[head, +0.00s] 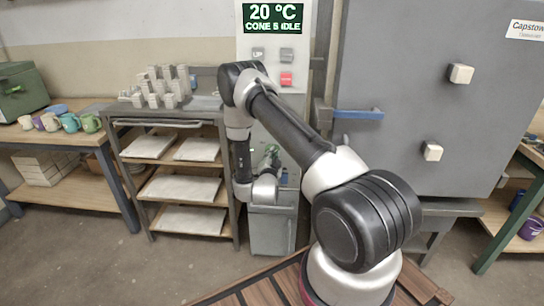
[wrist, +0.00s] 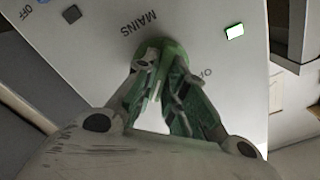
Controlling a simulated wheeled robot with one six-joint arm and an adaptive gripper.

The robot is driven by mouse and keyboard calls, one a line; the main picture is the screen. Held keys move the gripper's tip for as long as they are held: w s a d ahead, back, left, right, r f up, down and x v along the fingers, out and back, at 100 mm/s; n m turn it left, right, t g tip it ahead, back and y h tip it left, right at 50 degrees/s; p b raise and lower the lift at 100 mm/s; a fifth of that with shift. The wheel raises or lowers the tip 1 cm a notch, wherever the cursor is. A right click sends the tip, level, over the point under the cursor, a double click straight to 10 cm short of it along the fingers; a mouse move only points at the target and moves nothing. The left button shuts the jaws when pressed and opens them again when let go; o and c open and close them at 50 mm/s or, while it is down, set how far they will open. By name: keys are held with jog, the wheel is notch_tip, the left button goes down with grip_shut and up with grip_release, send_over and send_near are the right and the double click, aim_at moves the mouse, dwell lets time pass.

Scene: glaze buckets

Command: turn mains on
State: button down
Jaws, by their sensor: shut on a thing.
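The green mains knob (wrist: 172,47) sits on a pale panel under the printed word MAINS in the wrist view. My gripper (wrist: 158,78) is shut on this knob, with a finger on either side of it. A partly hidden label beginning with O stands beside the right finger. Which way the knob points is hard to tell. In the head view my gripper (head: 270,160) is low at the control panel (head: 306,60), and the knob is hidden there. The panel's display (head: 273,18) reads 20 °C, CONE 5 IDLE.
A red button (head: 287,79) and grey buttons are on the panel. The grey kiln (head: 400,80) with a blue handle (head: 358,114) stands right. A shelf rack (head: 175,148) stands left. A lit white rectangle (wrist: 234,31) is near the knob. A grey bin (head: 271,230) is below.

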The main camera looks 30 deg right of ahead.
dwell(0.4)
jog(key=c, duration=1.5)
grip_release()
jog(key=v, duration=1.2)
